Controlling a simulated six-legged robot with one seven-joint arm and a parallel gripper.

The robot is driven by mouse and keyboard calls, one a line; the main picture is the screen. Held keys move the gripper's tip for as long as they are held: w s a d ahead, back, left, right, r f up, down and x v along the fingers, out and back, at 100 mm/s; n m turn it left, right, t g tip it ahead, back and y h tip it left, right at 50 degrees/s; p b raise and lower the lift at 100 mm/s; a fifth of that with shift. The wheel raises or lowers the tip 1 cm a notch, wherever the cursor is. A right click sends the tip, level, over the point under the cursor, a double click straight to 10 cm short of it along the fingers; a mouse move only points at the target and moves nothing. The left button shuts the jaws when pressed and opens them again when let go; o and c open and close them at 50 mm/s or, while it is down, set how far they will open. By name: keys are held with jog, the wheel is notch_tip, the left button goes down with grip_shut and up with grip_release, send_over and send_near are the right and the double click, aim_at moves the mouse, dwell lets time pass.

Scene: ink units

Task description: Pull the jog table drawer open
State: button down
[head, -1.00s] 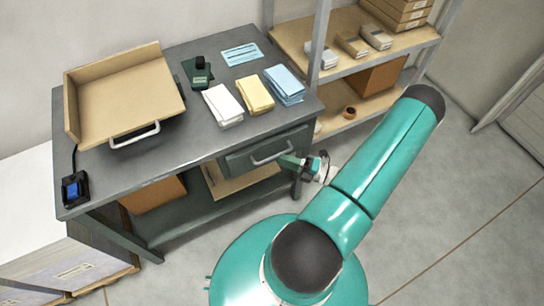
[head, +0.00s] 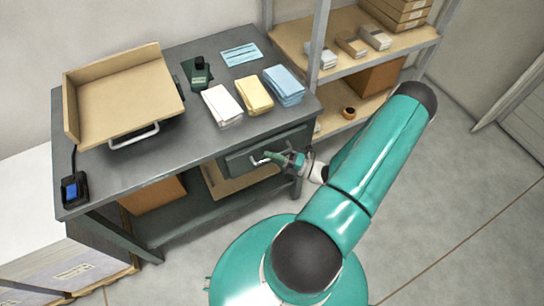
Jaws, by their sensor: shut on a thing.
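The jog table (head: 170,184) is a dark grey bench in the middle of the head view. Its drawer (head: 240,166) is set under the top at the right end and looks shut, with its front close to the table's front. A pale bar handle (head: 258,160) sits on the drawer front. My gripper (head: 272,158) is at the right part of the handle and is shut on it. The fingers hide part of the handle.
On the table top are a tan tray (head: 125,95) with a white handle, paper stacks (head: 254,95) and a small blue-screened device (head: 75,189). A shelf rack (head: 350,105) stands to the right. Floor in front is clear.

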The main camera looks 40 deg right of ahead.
jog(key=s+a, duration=0.3)
jog(key=s, duration=0.7)
jog(key=s+a, duration=0.3)
jog(key=s, duration=0.7)
jog(key=shift+s, duration=0.1)
jog(key=c, duration=1.5)
grip_release()
jog(key=shift+d, duration=0.1)
jog(key=v, duration=1.3)
jog(key=shift+s+d, duration=0.15)
jog(key=shift+s, duration=0.25)
